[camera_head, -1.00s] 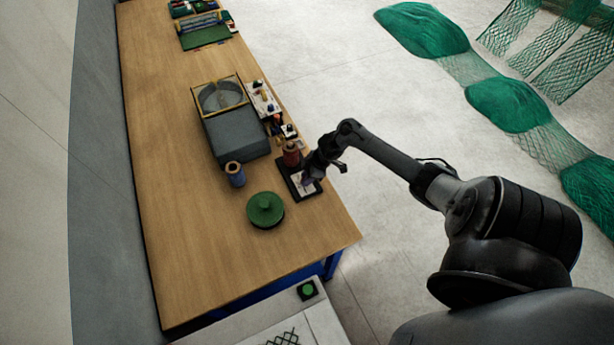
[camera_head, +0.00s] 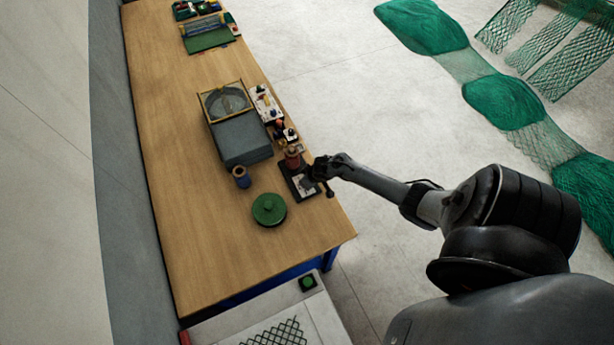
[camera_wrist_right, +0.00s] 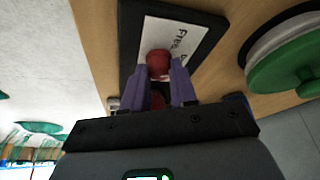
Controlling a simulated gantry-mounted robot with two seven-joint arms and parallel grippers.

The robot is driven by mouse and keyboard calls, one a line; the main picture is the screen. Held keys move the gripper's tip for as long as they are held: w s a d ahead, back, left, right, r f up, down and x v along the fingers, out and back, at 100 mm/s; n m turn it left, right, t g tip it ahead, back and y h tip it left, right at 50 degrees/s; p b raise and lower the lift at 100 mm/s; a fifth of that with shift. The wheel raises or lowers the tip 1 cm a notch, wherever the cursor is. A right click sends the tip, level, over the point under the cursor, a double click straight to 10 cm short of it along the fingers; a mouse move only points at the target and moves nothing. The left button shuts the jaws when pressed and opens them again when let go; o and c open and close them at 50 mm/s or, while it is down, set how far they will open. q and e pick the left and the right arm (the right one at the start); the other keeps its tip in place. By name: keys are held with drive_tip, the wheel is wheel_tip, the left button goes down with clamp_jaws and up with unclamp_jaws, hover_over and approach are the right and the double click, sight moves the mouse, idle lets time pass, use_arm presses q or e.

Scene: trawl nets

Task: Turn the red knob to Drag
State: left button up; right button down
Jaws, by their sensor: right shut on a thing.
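The red knob (camera_wrist_right: 157,63) sits on a white label plate (camera_wrist_right: 186,37) with a black surround (camera_wrist_right: 128,38). The word "Free" is readable on the plate, with other lettering partly hidden; I cannot read "Drag". My right gripper (camera_wrist_right: 161,75) is shut on the red knob, with its purple fingers on either side of it. In the head view, my right gripper (camera_head: 315,174) is over the black-edged plate (camera_head: 300,182) at the table's right edge, and the knob itself is too small to make out. My left gripper is not in view.
A green round lidded object (camera_head: 269,209) and a blue spool (camera_head: 241,176) stand left of the plate. A reddish spool (camera_head: 292,156) stands close behind it. A grey box (camera_head: 241,139) is farther back. The table (camera_head: 215,250) is clear in front.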

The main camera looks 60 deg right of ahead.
drive_tip(key=shift+w+a+r+m+h+p, duration=0.1)
drive_tip(key=shift+m+h+p, duration=0.1)
drive_tip(key=shift+m+p, duration=0.3)
drive_tip(key=shift+a+r+m+h+p, duration=0.1)
drive_tip(key=shift+m+h+p, duration=0.1)
drive_tip(key=shift+m, duration=0.5)
drive_tip(key=shift+f+m, duration=0.15)
drive_tip(key=shift+m, duration=0.15)
drive_tip(key=shift+d, duration=0.1)
drive_tip(key=c, duration=0.9)
unclamp_jaws()
